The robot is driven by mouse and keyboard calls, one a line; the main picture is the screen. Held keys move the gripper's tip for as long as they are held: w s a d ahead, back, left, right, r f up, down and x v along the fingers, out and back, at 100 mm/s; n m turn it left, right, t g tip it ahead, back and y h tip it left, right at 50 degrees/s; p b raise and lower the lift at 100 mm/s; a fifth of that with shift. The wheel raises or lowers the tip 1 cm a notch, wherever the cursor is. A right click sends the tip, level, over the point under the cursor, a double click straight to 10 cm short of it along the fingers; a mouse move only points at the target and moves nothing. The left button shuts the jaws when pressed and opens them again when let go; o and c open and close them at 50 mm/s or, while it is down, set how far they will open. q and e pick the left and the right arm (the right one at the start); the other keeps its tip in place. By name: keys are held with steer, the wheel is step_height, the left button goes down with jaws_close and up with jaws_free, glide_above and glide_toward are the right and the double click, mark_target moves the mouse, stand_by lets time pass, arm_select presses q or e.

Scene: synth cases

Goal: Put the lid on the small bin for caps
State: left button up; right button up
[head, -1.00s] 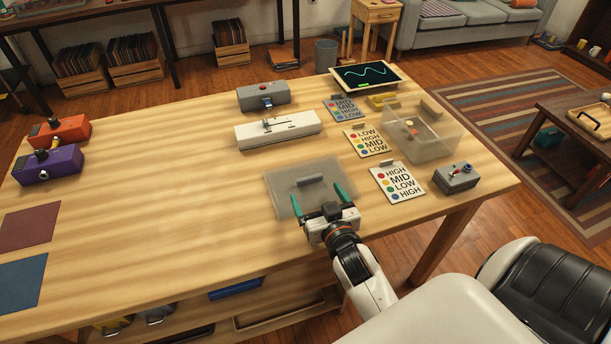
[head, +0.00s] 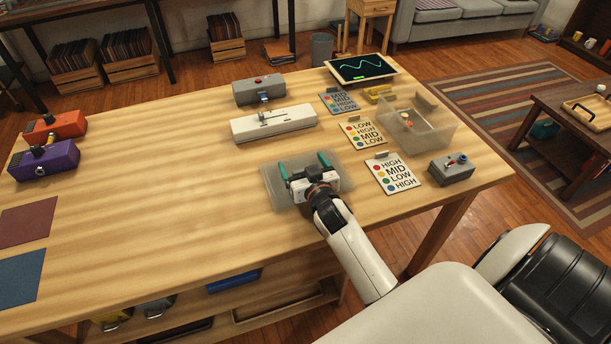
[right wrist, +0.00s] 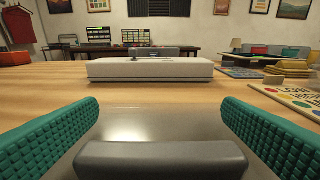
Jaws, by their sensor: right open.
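The lid (head: 275,197) is a flat, see-through grey plate lying on the wooden table. Its dark grey bar handle (right wrist: 160,160) shows at the bottom of the right wrist view, with the lid's shiny surface (right wrist: 160,125) beyond it. My right gripper (head: 304,166) is over the lid. Its teal fingers are wide apart, one to each side of the handle, with a gap between them and it. The small bin (head: 440,135) is a see-through box to the right, with a few small caps (head: 407,120) inside; its top looks uncovered. My left gripper is out of view.
Label cards (head: 392,175) and a grey switch box (head: 451,169) lie between the lid and the table's right edge. A long white device (head: 273,124) stands beyond the lid. A tablet (head: 361,68) is at the far edge. The table's left middle is clear.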

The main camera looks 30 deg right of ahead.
steer(key=shift+c, duration=0.3)
steer(key=c, duration=1.1)
